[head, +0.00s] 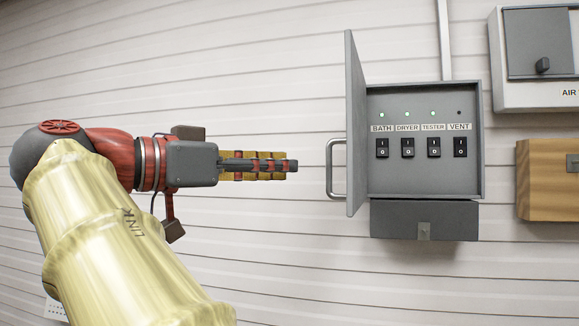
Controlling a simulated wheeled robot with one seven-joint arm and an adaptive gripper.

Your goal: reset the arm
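My arm reaches in from the lower left of the head view, and my gripper (288,166) points right, about level. Its fingers are seen side-on and overlap, so the gap between them is hidden. Nothing is seen held in it. The fingertips are left of the open grey door (355,125) of a wall switch box (425,104) and its bar handle (336,168), apart from both in the picture.
The box has switches labelled BATH (382,148), DRYER (408,147), TESTER (434,147) and VENT (460,147). Green lamps glow above all but VENT. A grey box (424,220) sits below. A white-and-grey unit (537,50) and wooden box (545,180) hang right.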

